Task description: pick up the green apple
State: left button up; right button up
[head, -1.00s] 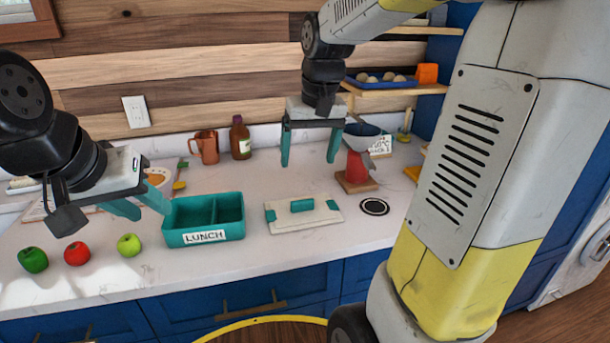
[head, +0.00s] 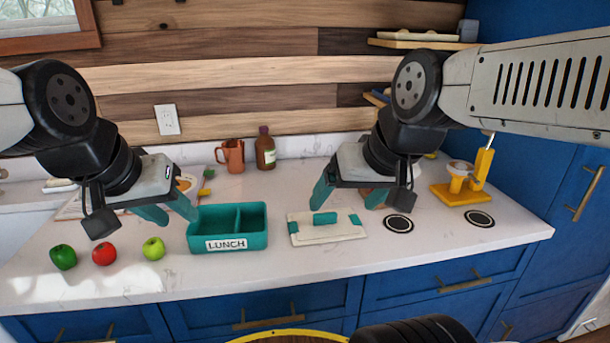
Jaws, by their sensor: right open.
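The green apple (head: 154,248), light yellow-green, stands on the white counter at the left, just left of the teal lunch box (head: 229,244). A red round fruit (head: 104,254) and a darker green fruit or vegetable (head: 63,257) stand in a row to its left. My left gripper (head: 177,220) is above and slightly right of the green apple in the picture, with its two teal fingers apart and nothing between them. My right gripper (head: 349,198) is open and empty above the counter, by the far right corner of the pale lid.
The pale lid (head: 327,236) with teal clips lies right of the lunch box. A copper jug (head: 231,156) and a brown bottle (head: 265,149) stand at the back. A yellow stand (head: 462,192) and two round black pads (head: 398,223) are at the right. The counter's front strip is clear.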

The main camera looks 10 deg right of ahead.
aim_at(154, 249)
jog(key=j+u, duration=0.35)
jog(key=i+j+u, duration=0.1)
jog(key=u, duration=0.2)
